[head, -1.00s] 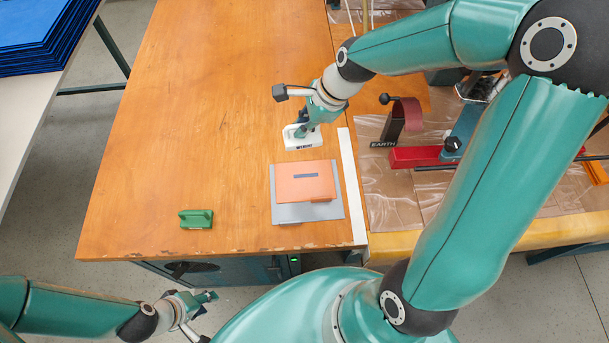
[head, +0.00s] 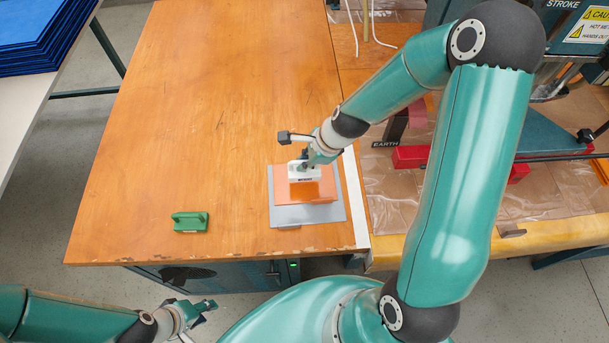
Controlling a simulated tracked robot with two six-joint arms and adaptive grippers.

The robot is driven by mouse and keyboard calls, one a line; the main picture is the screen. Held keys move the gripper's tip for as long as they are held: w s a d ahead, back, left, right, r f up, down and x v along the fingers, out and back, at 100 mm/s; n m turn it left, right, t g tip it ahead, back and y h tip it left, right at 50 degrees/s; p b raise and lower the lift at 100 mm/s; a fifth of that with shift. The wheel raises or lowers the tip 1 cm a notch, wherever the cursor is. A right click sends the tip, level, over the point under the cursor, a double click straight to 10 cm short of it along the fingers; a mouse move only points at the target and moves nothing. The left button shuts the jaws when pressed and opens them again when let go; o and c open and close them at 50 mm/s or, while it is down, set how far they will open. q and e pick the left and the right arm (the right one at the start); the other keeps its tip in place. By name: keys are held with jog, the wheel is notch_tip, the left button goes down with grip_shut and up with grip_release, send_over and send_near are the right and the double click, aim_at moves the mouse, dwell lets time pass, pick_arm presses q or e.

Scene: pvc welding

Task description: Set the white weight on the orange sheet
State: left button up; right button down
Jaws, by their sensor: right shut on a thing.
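The white weight (head: 304,174) is in my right gripper (head: 306,164), which is shut on its handle. It is over the orange sheet (head: 325,192), toward its back part. A darker orange patch shows just in front of the weight. I cannot tell whether the weight touches the sheet or is held slightly above it. The orange sheet lies on a larger grey sheet (head: 280,213) near the front right of the wooden table. My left gripper (head: 208,311) is low at the lower left, off the table's front edge, empty, with its fingers apart.
A green block with a handle (head: 190,222) stands on the table (head: 200,120) at the front left. A white strip (head: 354,200) runs along the right of the sheets. A red clamp base (head: 410,157) is further right. The table's middle and back left are clear.

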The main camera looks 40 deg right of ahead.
jog(key=shift+f+b, duration=1.95)
jog(key=shift+f, duration=0.4)
jog(key=shift+r, duration=0.1)
jog(key=c, duration=1.7)
grip_release()
jog(key=o, duration=0.5)
